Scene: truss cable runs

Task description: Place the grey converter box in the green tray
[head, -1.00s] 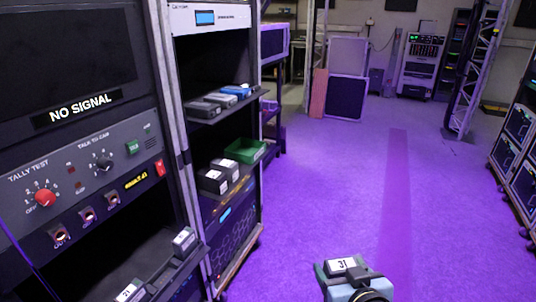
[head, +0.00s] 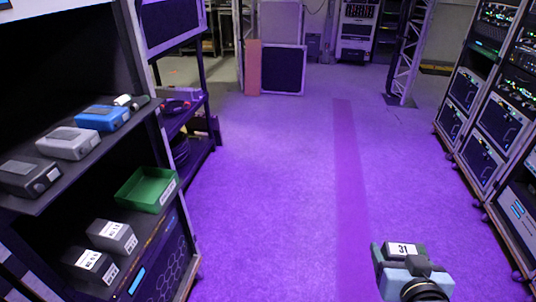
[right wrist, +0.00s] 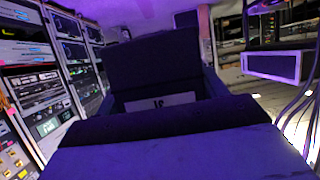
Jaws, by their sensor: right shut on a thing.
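The grey converter box (head: 67,143) sits on the upper shelf of the rack at left in the head view, between a dark box (head: 29,176) and a blue box (head: 102,118). The green tray (head: 146,188) is on the lower shelf and looks empty. My right gripper (head: 402,257) is at the lower right over the floor, well apart from the shelves. It is shut on a dark box labelled 31 (head: 403,249), which also fills the middle of the right wrist view (right wrist: 155,70). My left gripper is not in view.
Two labelled boxes (head: 112,235) stand on the lower shelf beside the tray. Equipment racks (head: 500,125) line the right side. A truss upright (head: 408,50) and a panelled case (head: 282,70) stand farther back. The purple floor (head: 270,190) between is clear.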

